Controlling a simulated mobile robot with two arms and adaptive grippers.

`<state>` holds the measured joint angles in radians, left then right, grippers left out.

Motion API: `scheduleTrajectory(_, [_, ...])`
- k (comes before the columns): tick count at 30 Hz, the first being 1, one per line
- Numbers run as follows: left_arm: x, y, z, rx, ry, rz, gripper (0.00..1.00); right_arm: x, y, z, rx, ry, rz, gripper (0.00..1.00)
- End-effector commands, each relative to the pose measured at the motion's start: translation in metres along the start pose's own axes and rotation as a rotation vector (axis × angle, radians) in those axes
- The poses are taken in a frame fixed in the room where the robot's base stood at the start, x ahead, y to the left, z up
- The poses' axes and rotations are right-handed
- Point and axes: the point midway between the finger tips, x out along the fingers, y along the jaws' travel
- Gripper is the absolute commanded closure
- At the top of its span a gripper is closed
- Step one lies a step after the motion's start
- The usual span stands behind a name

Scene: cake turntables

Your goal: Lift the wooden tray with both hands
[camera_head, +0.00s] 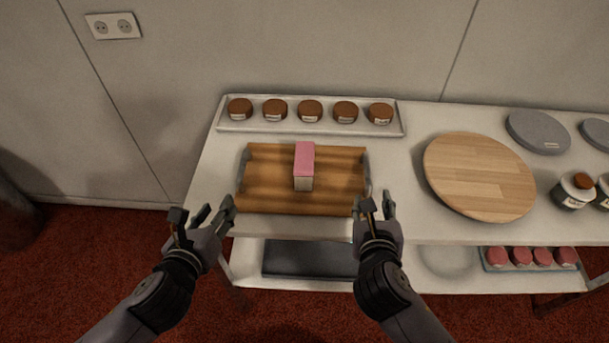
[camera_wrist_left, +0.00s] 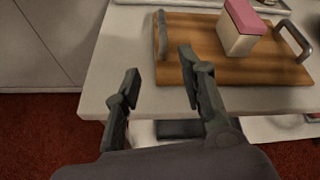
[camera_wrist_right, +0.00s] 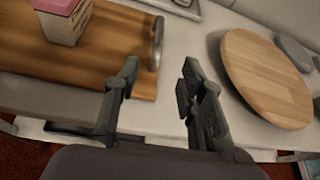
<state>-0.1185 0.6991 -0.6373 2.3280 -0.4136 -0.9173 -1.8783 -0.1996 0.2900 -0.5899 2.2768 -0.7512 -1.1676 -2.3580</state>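The wooden tray (camera_head: 265,198) lies flat on the white table, with a grey handle at each short end. The left handle (camera_wrist_left: 162,35) shows in the left wrist view and the right handle (camera_wrist_right: 157,43) in the right wrist view. A pink-topped white block (camera_head: 304,165) stands on the tray. My left gripper (camera_head: 203,213) is open and empty, in front of the tray's left end. My right gripper (camera_head: 376,207) is open and empty, near the tray's front right corner. Neither gripper appears to hold a handle.
A white tray of several brown-topped jars (camera_head: 310,111) sits behind the wooden tray. A round wooden board (camera_head: 478,176) is to the right, with grey discs (camera_head: 538,132) and jars (camera_head: 574,191) beyond it. A lower shelf holds a dark flat item (camera_head: 308,259) and pink items (camera_head: 530,257).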

Motion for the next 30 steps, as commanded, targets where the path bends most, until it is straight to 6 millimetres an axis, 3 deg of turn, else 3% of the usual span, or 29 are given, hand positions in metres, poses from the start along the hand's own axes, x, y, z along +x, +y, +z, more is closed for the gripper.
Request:
scheduleTrajectory(4, [0.001, -0.003, 0.002, 0.088, -0.012, -0.019, 0.63, 0.001, 0.003, 0.006, -0.094, -0.029, 0.003, 0.63])
scheduleTrajectory(17, [0.009, -0.003, 0.002, 0.09, -0.013, -0.018, 0.63, 0.008, 0.003, 0.006, -0.098, -0.029, 0.002, 0.63])
scheduleTrajectory(30, [0.089, -0.004, 0.004, 0.087, -0.014, -0.017, 0.63, 0.088, 0.003, 0.009, -0.096, -0.028, 0.0, 0.63])
